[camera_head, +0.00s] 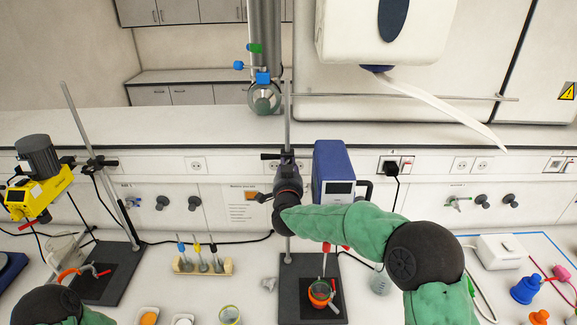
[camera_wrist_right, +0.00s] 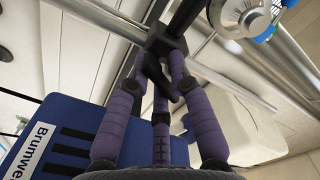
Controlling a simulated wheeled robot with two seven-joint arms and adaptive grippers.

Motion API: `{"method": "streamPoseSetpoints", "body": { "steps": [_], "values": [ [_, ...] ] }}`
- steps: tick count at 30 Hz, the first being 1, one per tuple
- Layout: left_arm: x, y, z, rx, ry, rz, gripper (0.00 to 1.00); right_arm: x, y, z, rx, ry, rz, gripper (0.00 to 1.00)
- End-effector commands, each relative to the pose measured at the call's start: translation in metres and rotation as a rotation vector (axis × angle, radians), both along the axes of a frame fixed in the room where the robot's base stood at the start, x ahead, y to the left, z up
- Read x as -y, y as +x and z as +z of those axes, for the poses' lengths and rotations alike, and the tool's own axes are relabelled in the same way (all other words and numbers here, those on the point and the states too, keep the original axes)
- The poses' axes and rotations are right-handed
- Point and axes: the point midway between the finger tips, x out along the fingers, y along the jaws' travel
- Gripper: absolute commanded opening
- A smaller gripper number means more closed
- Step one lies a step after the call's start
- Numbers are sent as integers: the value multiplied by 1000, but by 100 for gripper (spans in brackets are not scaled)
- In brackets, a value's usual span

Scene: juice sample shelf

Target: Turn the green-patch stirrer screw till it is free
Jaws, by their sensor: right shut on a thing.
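The blue stirrer (camera_head: 334,165) with a small display hangs on the upright rod (camera_head: 288,110) of a dark stand; its blue side, with part of a brand name, shows in the right wrist view (camera_wrist_right: 60,140). My right gripper (camera_head: 287,160) reaches up at the rod, left of the stirrer. In the right wrist view, its purple fingers (camera_wrist_right: 163,75) converge on a black screw piece (camera_wrist_right: 160,72) under the black clamp (camera_wrist_right: 165,40). The fingers hide most of the screw, and I see no green patch on it.
An orange-rimmed vessel (camera_head: 321,292) stands on the stand's dark base (camera_head: 288,290). A yellow stirrer (camera_head: 38,190) is on another stand at left. A wooden rack (camera_head: 202,265) with several droppers stands between them. A glass column (camera_head: 264,60) hangs above.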

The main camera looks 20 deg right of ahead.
Motion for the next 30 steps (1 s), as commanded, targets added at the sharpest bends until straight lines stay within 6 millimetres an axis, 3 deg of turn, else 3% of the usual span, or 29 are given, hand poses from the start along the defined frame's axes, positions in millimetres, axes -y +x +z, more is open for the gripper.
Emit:
{"method": "streamPoseSetpoints", "body": {
  "steps": [1,15,30],
  "values": [
    [0,0,3,0,0,0,40,0,1,7,-1,-42,0,0],
    [0,0,14,0,0,0,40,-1,1,6,-98,-378,0,0],
    [0,0,17,0,0,0,40,-1,1,3,-129,-479,1,0]
  ]
}}
